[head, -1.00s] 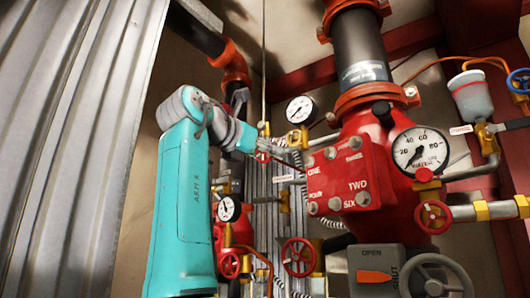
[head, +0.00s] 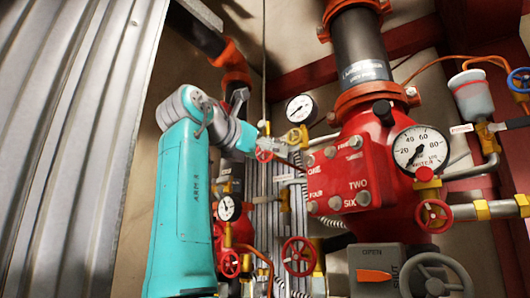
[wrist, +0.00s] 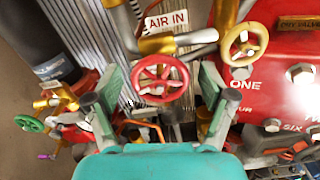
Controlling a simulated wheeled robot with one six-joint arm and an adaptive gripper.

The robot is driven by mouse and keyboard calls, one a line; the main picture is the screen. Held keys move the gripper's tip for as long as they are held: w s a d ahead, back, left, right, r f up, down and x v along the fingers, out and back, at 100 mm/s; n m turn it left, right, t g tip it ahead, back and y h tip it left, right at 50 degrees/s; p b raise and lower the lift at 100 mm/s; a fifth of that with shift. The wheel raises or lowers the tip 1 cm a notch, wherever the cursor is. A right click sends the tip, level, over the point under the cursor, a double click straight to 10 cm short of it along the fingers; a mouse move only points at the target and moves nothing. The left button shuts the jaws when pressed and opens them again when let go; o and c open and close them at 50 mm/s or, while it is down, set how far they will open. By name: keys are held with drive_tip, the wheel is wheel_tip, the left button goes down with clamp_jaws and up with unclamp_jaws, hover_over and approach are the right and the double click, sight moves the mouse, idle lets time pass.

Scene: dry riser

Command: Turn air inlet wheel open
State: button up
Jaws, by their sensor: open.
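The air inlet wheel (wrist: 160,80) is a red spoked handwheel just below a white AIR IN tag (wrist: 166,21) in the wrist view. In the head view the red wheel (head: 264,149) shows just right of my teal arm's end. My gripper (wrist: 161,76) is open and empty, with one finger on each side of the wheel in the wrist view. Whether the fingers reach the wheel's depth or touch its rim cannot be told.
A yellow wheel (wrist: 244,43) is close on the right, by the red valve body (head: 345,180). A green wheel (wrist: 30,124) is at lower left in the wrist view. Gauges, pipes and other red wheels (head: 298,256) crowd the area. A corrugated panel (head: 60,150) fills the left.

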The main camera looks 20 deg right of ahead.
drive_tip(key=v, duration=1.2)
idle(0.3)
